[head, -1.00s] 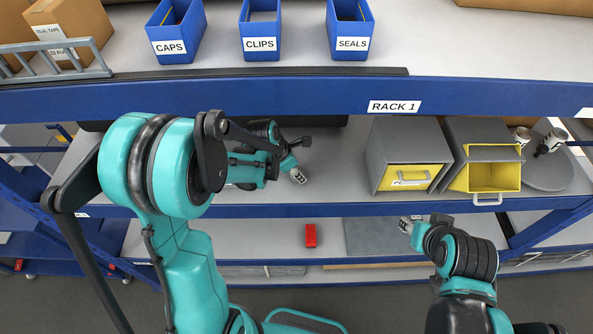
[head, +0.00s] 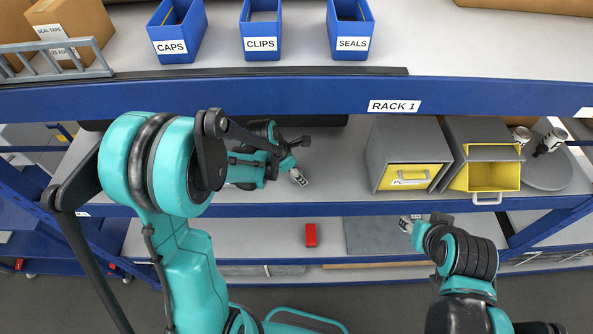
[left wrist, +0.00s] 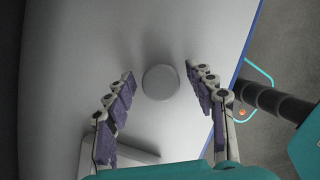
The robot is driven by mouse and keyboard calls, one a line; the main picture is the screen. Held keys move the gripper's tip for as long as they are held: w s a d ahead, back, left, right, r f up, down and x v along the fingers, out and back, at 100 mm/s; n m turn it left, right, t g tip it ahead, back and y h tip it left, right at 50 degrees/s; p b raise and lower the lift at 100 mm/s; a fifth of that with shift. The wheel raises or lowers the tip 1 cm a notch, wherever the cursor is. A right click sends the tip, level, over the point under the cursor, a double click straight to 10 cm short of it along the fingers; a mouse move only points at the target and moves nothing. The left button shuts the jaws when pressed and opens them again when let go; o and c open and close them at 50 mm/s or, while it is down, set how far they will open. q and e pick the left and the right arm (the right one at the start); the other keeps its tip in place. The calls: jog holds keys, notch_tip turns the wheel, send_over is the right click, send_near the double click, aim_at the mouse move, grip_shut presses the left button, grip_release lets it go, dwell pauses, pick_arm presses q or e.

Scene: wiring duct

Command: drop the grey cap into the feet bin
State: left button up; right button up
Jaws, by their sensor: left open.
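The grey cap (left wrist: 161,82) is a small round disc lying on the grey shelf (left wrist: 170,30) in the left wrist view. My left gripper (left wrist: 160,76) is open, with one finger on each side of the cap and a gap to both. In the head view my left gripper (head: 299,177) is over the middle shelf of the rack; I cannot make out the cap there. My right gripper (head: 406,224) is small in the head view, in front of the lower shelf, and its jaws are unclear. No bin with a readable feet label is in view.
Blue bins marked CAPS (head: 176,32), CLIPS (head: 260,30) and SEALS (head: 350,28) stand on the upper shelf. Two grey boxes with yellow drawers, one closed (head: 408,177) and one pulled open (head: 492,178), are right of my left gripper. A red block (head: 310,236) lies below.

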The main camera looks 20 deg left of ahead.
pick_arm(q)
jog(key=v, duration=0.5)
jog(key=shift+s+a+f, duration=0.2)
jog(key=shift+s+a, duration=0.2)
jog(key=shift+s, duration=0.05)
jog(key=s+a+b, duration=0.1)
jog(key=s+a, duration=0.5)
jog(key=s, duration=0.1)
jog(key=shift+s+a+b, duration=0.2)
jog(key=shift+a+b, duration=0.1)
jog(key=shift+a, duration=0.1)
jog(key=shift+s+a, duration=0.1)
jog(key=shift+s, duration=0.1)
jog(key=shift+s+r+m, duration=0.15)
jog(key=shift+r+m, duration=0.1)
jog(key=shift+m, duration=0.25)
jog(key=s+d+r+m+t+y, duration=0.2)
jog(key=s+d+r+m, duration=0.15)
jog(key=m, duration=0.95)
jog(key=s+d+r+m+t+y, duration=0.1)
jog(key=s+d+r+m+t, duration=0.2)
jog(key=m, duration=1)
notch_tip(320, 180, down, 27)
jog(key=g+b, duration=0.1)
jog(key=b, duration=2.7)
jog(key=shift+o, duration=0.4)
